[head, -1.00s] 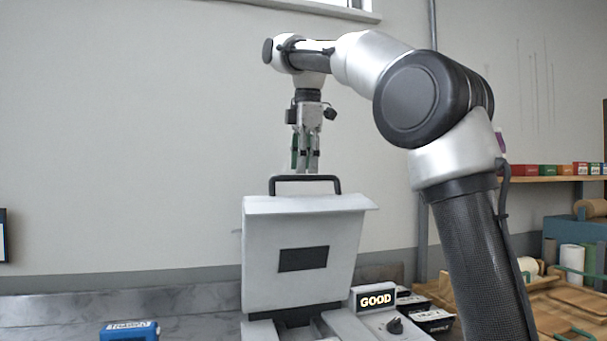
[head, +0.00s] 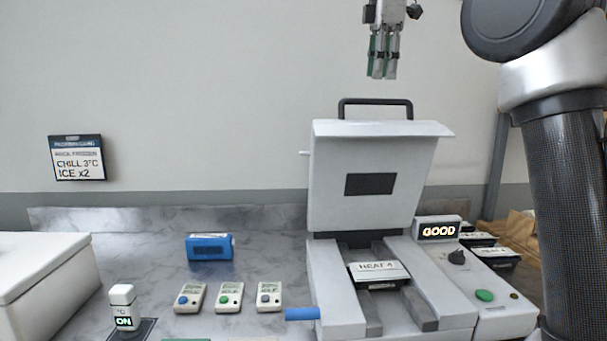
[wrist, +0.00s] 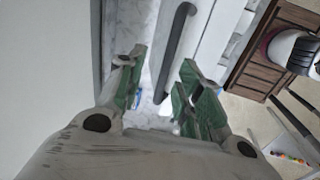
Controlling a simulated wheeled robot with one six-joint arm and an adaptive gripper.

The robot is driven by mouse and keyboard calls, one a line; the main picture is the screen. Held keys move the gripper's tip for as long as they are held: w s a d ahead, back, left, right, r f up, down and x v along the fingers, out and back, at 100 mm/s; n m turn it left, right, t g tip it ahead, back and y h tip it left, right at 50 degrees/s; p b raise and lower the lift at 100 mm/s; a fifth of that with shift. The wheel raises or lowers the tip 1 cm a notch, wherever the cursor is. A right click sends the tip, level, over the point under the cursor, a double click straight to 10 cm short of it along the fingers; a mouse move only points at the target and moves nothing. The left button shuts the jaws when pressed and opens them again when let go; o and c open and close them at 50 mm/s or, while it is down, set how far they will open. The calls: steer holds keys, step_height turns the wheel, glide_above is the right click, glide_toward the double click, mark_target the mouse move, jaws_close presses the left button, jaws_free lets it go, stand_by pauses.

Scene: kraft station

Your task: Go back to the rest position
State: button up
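My gripper (head: 383,66) hangs fingers-down at the top of the head view, above the black handle (head: 375,103) of a white machine's raised lid (head: 372,205). A gap separates it from the handle, and nothing is held. In the wrist view its green-padded fingers (wrist: 163,72) stand apart, with the handle (wrist: 177,50) beyond them.
A tray labelled HEAT 4 (head: 380,271) sits in the open machine, beside a display (head: 438,231) reading GOOD. A blue box (head: 210,247), several small devices (head: 229,297) and a white chest (head: 40,270) stand left on the marble counter.

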steer(key=s+d+f+m+t, duration=0.1)
steer(key=s+d+f+m, duration=0.9)
steer(key=s+f, duration=0.35)
steer(key=s+d+f+m, duration=0.2)
steer(key=s+f+m, duration=0.1)
steer(key=s+f, duration=0.4)
steer(key=s+d+f+m+t, duration=0.1)
steer(key=s+d+f+m, duration=0.1)
steer(key=s+f+m, duration=0.2)
steer(key=s+f, duration=0.3)
steer(key=f, duration=0.5)
